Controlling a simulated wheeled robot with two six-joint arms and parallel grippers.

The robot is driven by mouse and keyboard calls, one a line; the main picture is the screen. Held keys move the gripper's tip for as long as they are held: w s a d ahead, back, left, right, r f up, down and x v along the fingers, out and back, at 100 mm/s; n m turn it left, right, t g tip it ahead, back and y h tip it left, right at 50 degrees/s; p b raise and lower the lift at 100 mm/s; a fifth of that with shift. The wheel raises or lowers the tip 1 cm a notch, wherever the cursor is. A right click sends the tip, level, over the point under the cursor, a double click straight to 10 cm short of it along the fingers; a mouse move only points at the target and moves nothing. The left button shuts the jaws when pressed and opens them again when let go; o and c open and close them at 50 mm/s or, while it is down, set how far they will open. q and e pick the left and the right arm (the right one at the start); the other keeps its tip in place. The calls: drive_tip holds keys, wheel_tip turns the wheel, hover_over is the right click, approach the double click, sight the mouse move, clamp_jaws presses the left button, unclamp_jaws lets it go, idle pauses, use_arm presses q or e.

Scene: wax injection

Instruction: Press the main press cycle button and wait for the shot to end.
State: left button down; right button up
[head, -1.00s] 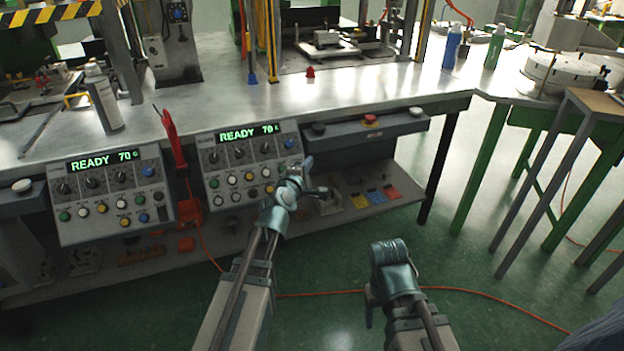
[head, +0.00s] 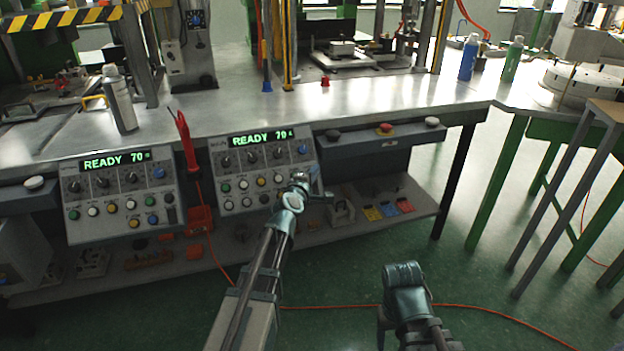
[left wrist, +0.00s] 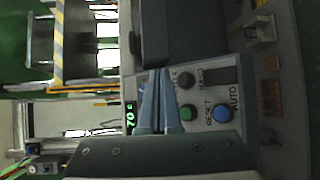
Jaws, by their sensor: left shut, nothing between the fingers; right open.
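The right control panel (head: 262,172) reads READY 70 and carries knobs and several coloured buttons. My left gripper (head: 306,187) is shut and empty at the panel's lower right corner, covering part of it. In the left wrist view the closed fingers (left wrist: 159,105) point at the panel, beside a green button (left wrist: 188,112) and a blue button (left wrist: 222,113) near RESET and AUTO labels. I cannot tell whether the tips touch it. My right gripper (head: 404,282) is open over the floor, apart from everything; its fingers are mostly hidden.
A second panel (head: 120,195) also reads READY 70. A dark control bar (head: 365,152) with black, red and white buttons is under the table edge. A red tool (head: 187,142) hangs between the panels.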

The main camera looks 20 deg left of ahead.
use_arm(q)
drive_tip(key=shift+w+a+f+b, duration=0.4)
drive_tip(key=shift+w+f, duration=0.2)
drive_tip(key=shift+w+a+f+b, duration=0.4)
drive_tip(key=shift+w+f, duration=0.15)
drive_tip(key=shift+w+f, duration=0.1)
idle(1.3)
drive_tip(key=shift+w+a+f, duration=0.15)
drive_tip(key=shift+f, duration=0.05)
